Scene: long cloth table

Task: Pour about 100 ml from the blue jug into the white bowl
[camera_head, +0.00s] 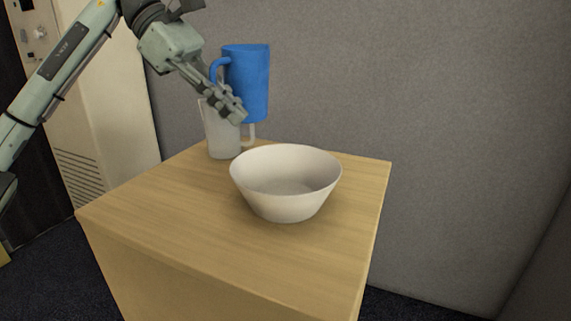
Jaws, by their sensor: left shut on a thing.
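The blue jug (252,82) is held in the air, upright, above the back of the table. My left gripper (238,115) comes in from the upper left and is shut on the blue jug at its handle side; the fingers hide part of the handle. The white bowl (286,207) stands upright on the table, in front of and to the right of the jug. Its visible inside looks empty. The jug's inside cannot be seen. My right gripper is not in view.
A pale translucent jug (222,143) with a handle stands behind the bowl, partly hidden by my left gripper and the blue jug. The wooden table top (165,214) is clear at the left and front. A grey wall (430,90) stands close behind.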

